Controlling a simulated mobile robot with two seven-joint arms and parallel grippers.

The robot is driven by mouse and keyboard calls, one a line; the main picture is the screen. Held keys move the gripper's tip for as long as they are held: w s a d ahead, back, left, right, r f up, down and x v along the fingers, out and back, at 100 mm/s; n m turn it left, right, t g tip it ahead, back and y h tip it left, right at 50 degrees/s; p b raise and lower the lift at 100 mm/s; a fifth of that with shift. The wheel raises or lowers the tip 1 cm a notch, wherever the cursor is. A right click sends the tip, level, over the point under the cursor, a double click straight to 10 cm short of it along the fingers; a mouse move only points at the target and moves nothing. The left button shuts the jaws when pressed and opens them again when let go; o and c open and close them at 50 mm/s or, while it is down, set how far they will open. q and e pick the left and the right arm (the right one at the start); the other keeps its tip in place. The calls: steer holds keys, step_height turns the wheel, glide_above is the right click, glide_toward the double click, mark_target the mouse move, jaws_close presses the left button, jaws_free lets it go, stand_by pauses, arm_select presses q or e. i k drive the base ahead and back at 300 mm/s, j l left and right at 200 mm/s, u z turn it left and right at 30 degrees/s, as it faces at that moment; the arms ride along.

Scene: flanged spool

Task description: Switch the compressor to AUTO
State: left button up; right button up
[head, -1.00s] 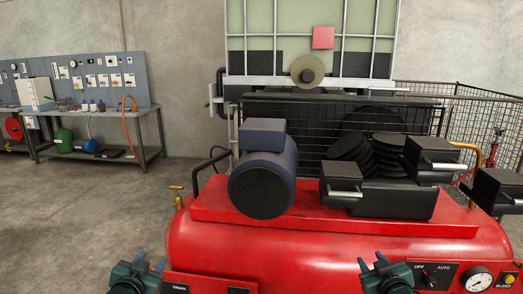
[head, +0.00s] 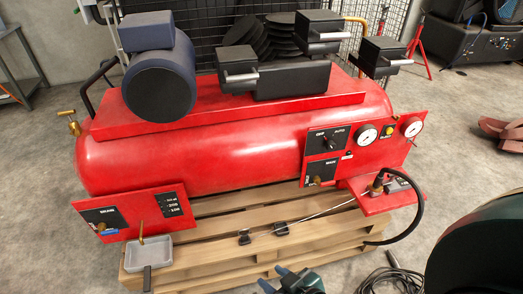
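The red compressor (head: 235,150) stands on a wooden pallet. Its black switch plate (head: 318,146) is at the right of the front panel, with OFF and AUTO lettering and a small dark selector knob (head: 331,143). Which way the knob points is too small to tell. My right gripper (head: 271,277) shows at the bottom edge, below and apart from the panel. Its fingertips are spread, with nothing seen between them. My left gripper is not in view.
A black hose (head: 419,205) curves at the right. A grey tray (head: 148,251) lies at the pallet's front left.

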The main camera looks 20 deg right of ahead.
mark_target(331, 146)
steer(key=z, duration=1.3)
